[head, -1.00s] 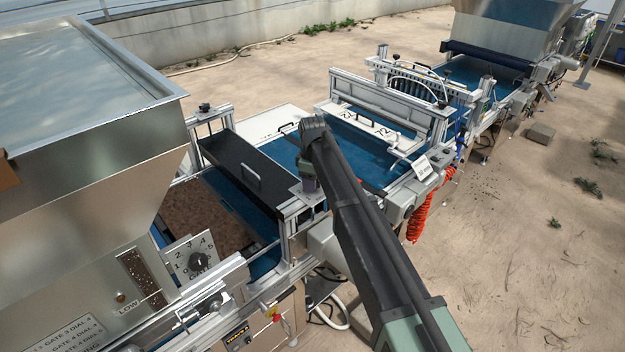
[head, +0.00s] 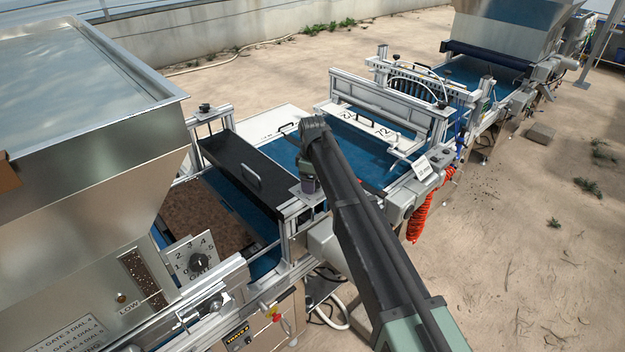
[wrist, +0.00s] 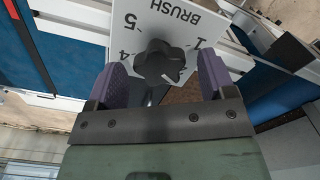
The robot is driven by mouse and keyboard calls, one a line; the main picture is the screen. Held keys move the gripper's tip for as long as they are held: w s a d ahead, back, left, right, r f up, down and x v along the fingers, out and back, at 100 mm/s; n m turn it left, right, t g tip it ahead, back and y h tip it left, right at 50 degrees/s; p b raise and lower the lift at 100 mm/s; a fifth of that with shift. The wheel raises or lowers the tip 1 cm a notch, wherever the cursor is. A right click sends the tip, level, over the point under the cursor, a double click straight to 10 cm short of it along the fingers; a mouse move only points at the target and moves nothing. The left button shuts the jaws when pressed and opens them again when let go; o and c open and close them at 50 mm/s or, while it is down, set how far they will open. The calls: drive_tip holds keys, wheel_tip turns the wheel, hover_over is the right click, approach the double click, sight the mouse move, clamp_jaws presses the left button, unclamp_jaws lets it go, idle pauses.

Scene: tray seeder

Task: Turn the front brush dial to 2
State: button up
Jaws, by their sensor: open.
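The brush dial plate (wrist: 184,20) fills the top of the wrist view, upside down, with BRUSH, 1, 4 and 5 readable. Its dark lobed knob (wrist: 158,61) sits between the two purple fingers of my gripper (wrist: 163,72). The gripper is open, with one finger on each side of the knob; I cannot tell whether they touch it. A white mark on the knob points to the lower right in the wrist view. The numbers on that side are hidden.
A gate dial (head: 198,262) stands at the lower left, below a large metal hopper (head: 80,130). A black cover with a handle (head: 235,165) lies just left of my gripper. A white-railed station (head: 385,105) stands behind. Open ground lies to the right.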

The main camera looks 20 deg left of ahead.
wheel_tip(320, 180, up, 11)
drive_tip(key=p, duration=1)
drive_tip(key=shift+f, duration=0.15)
drive_tip(key=shift+f, duration=0.1)
